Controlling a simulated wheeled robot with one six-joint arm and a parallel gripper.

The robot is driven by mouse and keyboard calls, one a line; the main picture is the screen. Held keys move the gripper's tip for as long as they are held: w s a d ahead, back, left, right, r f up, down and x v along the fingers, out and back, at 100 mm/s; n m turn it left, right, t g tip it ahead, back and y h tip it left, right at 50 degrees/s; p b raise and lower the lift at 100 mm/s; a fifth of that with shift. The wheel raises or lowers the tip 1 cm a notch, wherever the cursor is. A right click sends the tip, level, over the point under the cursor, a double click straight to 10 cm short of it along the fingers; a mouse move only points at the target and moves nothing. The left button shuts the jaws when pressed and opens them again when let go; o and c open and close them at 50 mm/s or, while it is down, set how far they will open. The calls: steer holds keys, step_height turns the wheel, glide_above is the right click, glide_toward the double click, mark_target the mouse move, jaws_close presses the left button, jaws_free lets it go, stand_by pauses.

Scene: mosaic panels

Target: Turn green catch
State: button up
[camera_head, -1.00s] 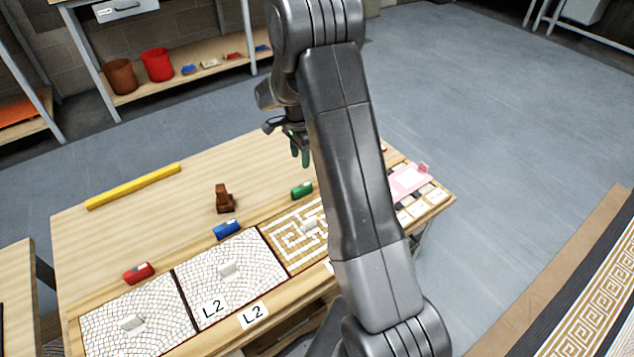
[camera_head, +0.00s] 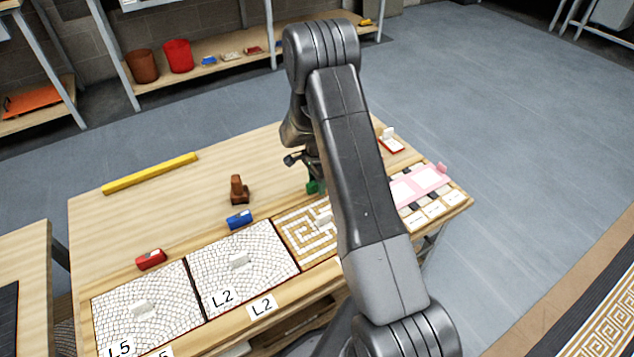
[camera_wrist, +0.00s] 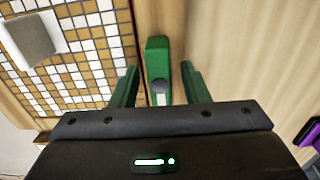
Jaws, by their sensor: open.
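The green catch (camera_wrist: 157,60) is a small green block with a grey round spot, on the wooden table beside the brown-and-white mosaic panel (camera_wrist: 80,65). My gripper (camera_wrist: 159,80) is open in the wrist view, with one green finger on each side of the catch. A gap shows on both sides, so neither finger visibly touches it. In the head view the catch (camera_head: 313,187) is mostly hidden behind my arm and gripper.
A blue catch (camera_head: 240,220) and a red catch (camera_head: 151,259) sit by the white mosaic panels to the left. A brown block (camera_head: 238,190) and a yellow bar (camera_head: 150,173) lie farther back. Pink panels (camera_head: 425,180) are at the right. The table's back middle is clear.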

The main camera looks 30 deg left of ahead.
jaws_close()
steer(key=shift+n, duration=0.3)
steer(key=n+b, duration=0.1)
steer(key=n, duration=0.3)
steer(key=shift+b, duration=0.35)
steer(key=n+b, duration=0.1)
steer(key=n, duration=0.8)
steer(key=shift+b, duration=0.35)
steer(key=n, duration=0.4)
steer(key=shift+n, duration=0.3)
